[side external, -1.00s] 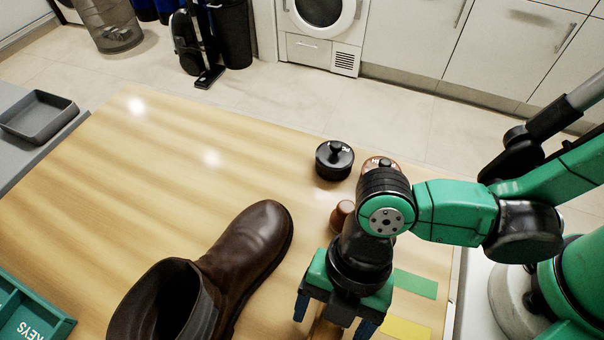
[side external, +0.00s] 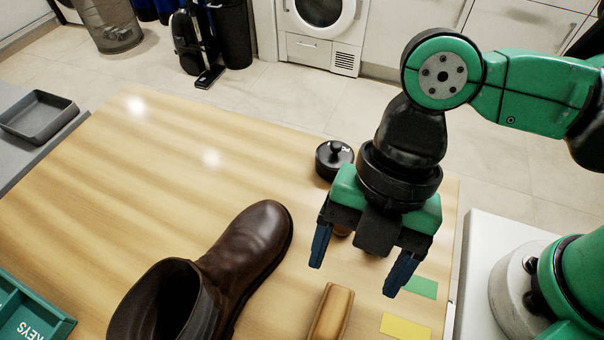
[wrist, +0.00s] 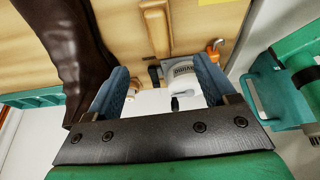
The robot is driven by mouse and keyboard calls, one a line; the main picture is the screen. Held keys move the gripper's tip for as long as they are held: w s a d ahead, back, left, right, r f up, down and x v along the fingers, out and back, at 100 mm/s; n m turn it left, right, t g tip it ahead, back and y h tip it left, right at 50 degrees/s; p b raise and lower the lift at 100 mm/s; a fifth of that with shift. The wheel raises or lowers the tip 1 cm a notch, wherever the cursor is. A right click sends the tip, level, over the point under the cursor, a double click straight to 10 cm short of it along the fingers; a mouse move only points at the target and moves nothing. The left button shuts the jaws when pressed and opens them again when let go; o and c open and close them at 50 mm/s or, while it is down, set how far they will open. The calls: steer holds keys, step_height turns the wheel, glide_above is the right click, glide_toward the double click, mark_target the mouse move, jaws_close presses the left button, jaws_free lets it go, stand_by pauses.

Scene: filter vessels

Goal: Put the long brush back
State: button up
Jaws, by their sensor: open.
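A long wooden block, which looks like the long brush (side external: 332,313), lies on the table right of the brown boot (side external: 245,250). Its lower end is cut off by the picture's edge, and its bristles are not visible. A brown wooden piece, likely the same brush (wrist: 155,28), shows at the top of the wrist view. My gripper (side external: 360,268) is open and empty, raised above the table and the brush, with its blue fingers wide apart. In the wrist view, my gripper (wrist: 161,72) has nothing between its fingers.
A green patch (side external: 421,287) and a yellow patch (side external: 405,327) lie at the table's right edge. A black lidded pot (side external: 334,160) stands behind my gripper. A teal KEYS tray (side external: 25,315) is lower left. The table's left middle is clear.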

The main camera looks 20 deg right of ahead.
steer(key=w+d+r+m+t+h, duration=0.1)
steer(key=w+d+m+t, duration=0.4)
steer(key=d+m, duration=0.6)
steer(key=w+d+r+m+t+h, duration=0.2)
steer(key=w+d+m+t, duration=0.3)
steer(key=w+d+m, duration=0.3)
steer(key=d+m, duration=0.4)
steer(key=m, duration=0.4)
steer(key=shift+w+d, duration=0.15)
steer(key=shift+d, duration=0.05)
